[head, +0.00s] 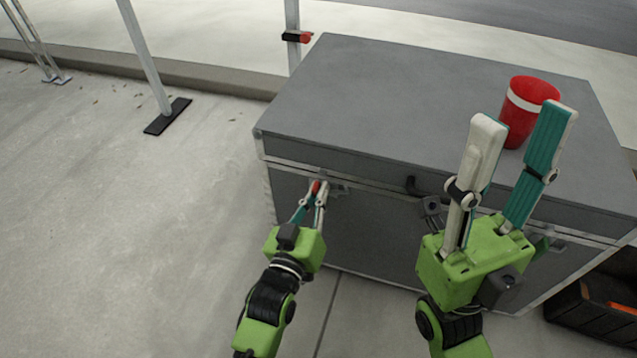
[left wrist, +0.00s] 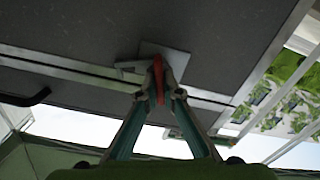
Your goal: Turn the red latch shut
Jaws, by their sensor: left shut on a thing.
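The red latch (head: 315,187) is on the front face of a large grey case (head: 350,95), near its left end at the lid seam. In the left wrist view the red latch (left wrist: 158,78) stands out from a light metal plate, between my fingertips. My left gripper (head: 317,194) is shut on the latch, and its fingertips hide part of it. My right gripper (head: 528,125) is open and empty, raised in front of the case's right half, its fingers pointing up.
A red cup with a white band (head: 517,120) stands on the case lid, behind my right gripper. A black handle (head: 414,186) is on the case front. A black box with orange inside (head: 600,308) is at the lower right. The floor to the left is clear up to a metal post (head: 150,70).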

